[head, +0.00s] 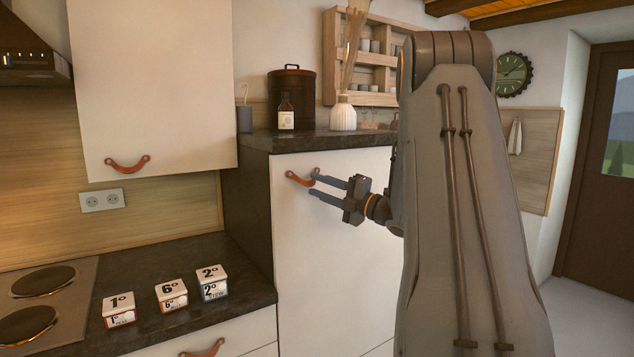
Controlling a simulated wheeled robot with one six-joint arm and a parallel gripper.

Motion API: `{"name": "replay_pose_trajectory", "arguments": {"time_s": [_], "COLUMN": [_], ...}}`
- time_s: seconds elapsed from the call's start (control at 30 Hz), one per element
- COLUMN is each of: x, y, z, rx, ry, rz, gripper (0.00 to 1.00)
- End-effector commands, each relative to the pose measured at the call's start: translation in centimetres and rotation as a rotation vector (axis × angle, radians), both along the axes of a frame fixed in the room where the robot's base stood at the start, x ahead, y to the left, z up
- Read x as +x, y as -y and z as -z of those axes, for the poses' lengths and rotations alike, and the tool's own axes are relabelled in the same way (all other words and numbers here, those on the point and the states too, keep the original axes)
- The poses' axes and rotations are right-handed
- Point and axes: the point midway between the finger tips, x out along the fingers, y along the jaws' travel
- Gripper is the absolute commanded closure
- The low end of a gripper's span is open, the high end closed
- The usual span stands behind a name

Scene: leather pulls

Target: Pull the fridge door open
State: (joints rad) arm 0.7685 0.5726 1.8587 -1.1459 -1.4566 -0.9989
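The fridge door (330,258) is a tall cream panel under a dark top, right of the counter, and it looks closed. Its leather pull (298,179) is a brown strap near the door's upper left corner. My gripper (311,186) is at the strap's right part, its two fingers pointing left and spread apart. The upper finger overlaps the strap in the picture; I cannot tell whether it touches it. My arm hides the right side of the door.
A dark counter (145,268) with a hob and several small white boxes lies to the left. A wall cabinet (150,80) hangs at upper left. Floor shows at lower right.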

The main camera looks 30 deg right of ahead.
Motion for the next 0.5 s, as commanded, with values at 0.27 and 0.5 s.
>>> {"name": "replay_pose_trajectory", "arguments": {"time_s": [0.27,0.5], "x": [1.20,1.18], "y": [-0.55,-0.52], "z": [-0.21,-0.19], "rx": [0.000,0.000], "ry": [-0.001,-0.001], "rz": [0.000,0.001], "gripper": [0.70,0.82]}}
